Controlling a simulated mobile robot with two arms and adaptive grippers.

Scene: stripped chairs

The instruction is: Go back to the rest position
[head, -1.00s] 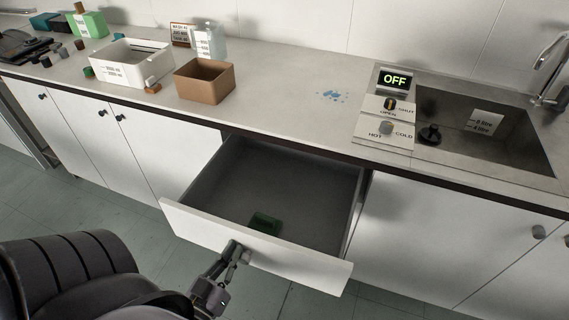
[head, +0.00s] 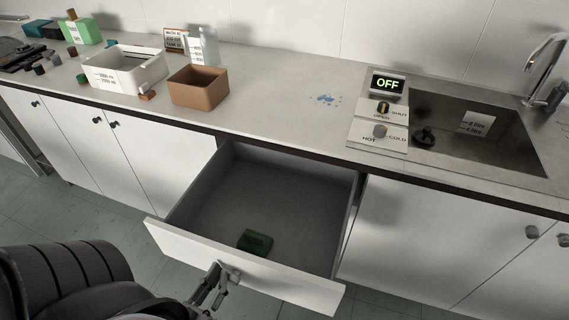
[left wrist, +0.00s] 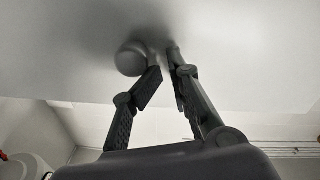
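My left gripper (head: 217,284) is at the outside of a white drawer front (head: 265,267), low in the head view. In the left wrist view, its two fingers (left wrist: 162,60) are bent toward each other with a narrow gap between the tips. A round grey knob (left wrist: 130,58) on the white front shows just left of the left fingertip; the gap looks empty. I cannot tell whether a finger touches the knob. The drawer is pulled out, and a green block (head: 255,241) lies on its floor. My right gripper is not in view.
The counter above holds a white bin (head: 125,72), a brown box (head: 198,90), several small things at the left, and a sink (head: 470,135) with an OFF display (head: 388,85) at the right. Closed white cupboards flank the drawer. Green floor shows in front.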

